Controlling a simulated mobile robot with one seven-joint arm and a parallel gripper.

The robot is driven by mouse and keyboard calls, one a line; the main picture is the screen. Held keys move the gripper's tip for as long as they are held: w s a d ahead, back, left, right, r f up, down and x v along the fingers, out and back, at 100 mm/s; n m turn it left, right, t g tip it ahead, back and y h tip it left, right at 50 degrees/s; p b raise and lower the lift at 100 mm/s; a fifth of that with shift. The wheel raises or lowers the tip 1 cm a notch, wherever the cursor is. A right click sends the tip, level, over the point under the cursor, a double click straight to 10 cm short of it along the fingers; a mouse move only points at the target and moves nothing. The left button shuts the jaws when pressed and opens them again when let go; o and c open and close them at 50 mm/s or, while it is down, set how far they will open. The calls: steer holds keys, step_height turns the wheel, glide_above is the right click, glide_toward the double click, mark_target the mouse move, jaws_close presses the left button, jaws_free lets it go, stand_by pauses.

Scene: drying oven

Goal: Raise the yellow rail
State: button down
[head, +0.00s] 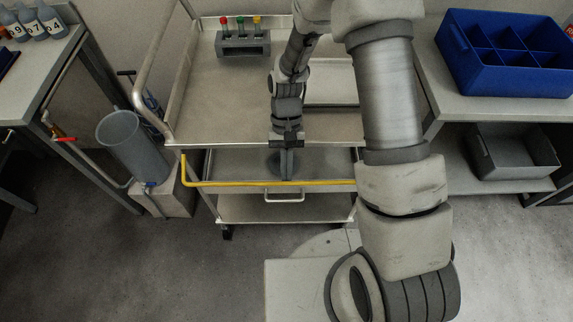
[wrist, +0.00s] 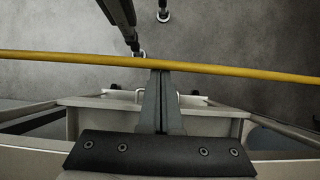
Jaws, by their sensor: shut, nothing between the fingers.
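The yellow rail (head: 230,184) runs across the front of the metal cart, below the top shelf's front edge. Its left end bends up toward the cart frame. Its right part is hidden behind my arm. In the wrist view the yellow rail (wrist: 80,58) crosses the whole picture, just past my fingertips. My gripper (head: 287,178) points down at the rail, and its fingers are shut with nothing between them. In the wrist view the tips of my gripper (wrist: 161,72) reach the rail's edge; I cannot tell whether they touch it.
The cart's top shelf (head: 200,110) holds a test tube rack (head: 243,44) with coloured caps. A grey bucket (head: 133,147) stands left of the cart. A blue divided crate (head: 500,75) sits on the right bench, above a grey bin (head: 512,160). Floor is clear at front left.

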steer(key=shift+s+r+g+p, duration=0.2)
steer(key=shift+r+g+p, duration=0.2)
steer(key=shift+r+p, duration=0.15)
steer(key=shift+s+r+g+p, duration=0.2)
steer(key=shift+r+g+p, duration=0.2)
steer(key=shift+r, duration=0.25)
steer(key=shift+r+g, duration=0.3)
steer(key=shift+g, duration=0.4)
steer(key=shift+r, duration=0.1)
steer(key=p+v, duration=0.1)
steer(key=v, duration=1.6)
steer(key=shift+w, duration=0.2)
